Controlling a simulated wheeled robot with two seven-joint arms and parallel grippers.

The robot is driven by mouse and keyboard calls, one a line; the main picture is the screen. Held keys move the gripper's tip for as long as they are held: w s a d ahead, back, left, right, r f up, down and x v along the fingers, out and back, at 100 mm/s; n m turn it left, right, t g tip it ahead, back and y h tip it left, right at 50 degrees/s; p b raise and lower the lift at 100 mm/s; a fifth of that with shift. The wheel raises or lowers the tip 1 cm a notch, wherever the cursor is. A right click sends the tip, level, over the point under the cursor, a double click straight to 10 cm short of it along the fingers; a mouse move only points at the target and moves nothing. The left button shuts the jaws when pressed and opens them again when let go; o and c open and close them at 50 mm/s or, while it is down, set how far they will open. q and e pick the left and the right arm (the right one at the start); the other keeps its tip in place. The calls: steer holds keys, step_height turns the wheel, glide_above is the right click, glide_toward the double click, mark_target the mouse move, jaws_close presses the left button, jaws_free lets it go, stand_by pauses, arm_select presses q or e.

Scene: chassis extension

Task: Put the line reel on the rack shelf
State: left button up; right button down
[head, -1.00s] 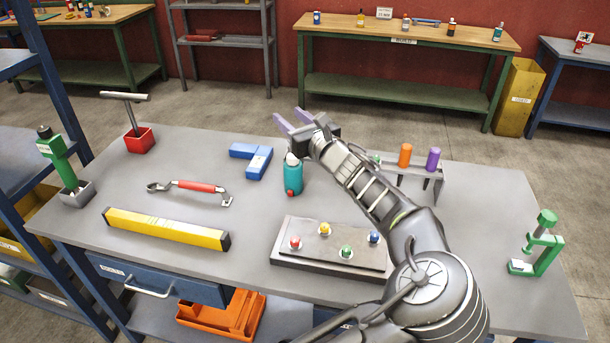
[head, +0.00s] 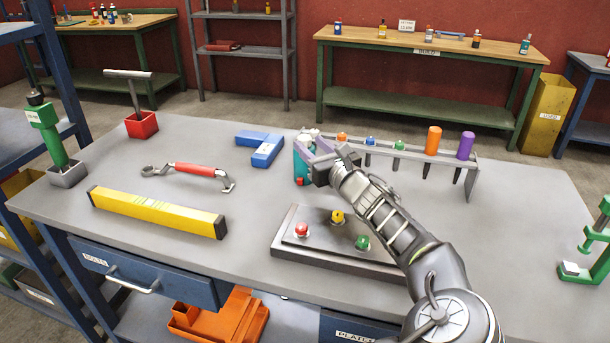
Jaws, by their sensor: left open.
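A small upright teal object with a pale top (head: 299,168), which looks like the line reel, stands on the grey workbench (head: 250,215). My left gripper (head: 308,161) is at it, with purple fingers open and partly covering it. I cannot tell whether the fingers touch it. A blue rack (head: 62,85) with grey shelves (head: 18,138) stands at the left edge, beside the bench. A second, grey rack (head: 243,53) stands at the back wall. My right gripper does not show.
A holder with orange and purple cylinders (head: 465,146) stands just right of my gripper. A button panel (head: 310,258) lies in front.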

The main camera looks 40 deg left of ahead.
arm_select(q)
steer(key=shift+r, duration=0.1)
steer(key=shift+x, duration=1.3)
steer(key=shift+w, duration=0.1)
steer(key=p+x, duration=0.1)
steer(key=x, duration=0.4)
steer(key=shift+w, duration=0.15)
steer(key=shift+c, duration=0.2)
jaws_close()
stand_by(0.7)
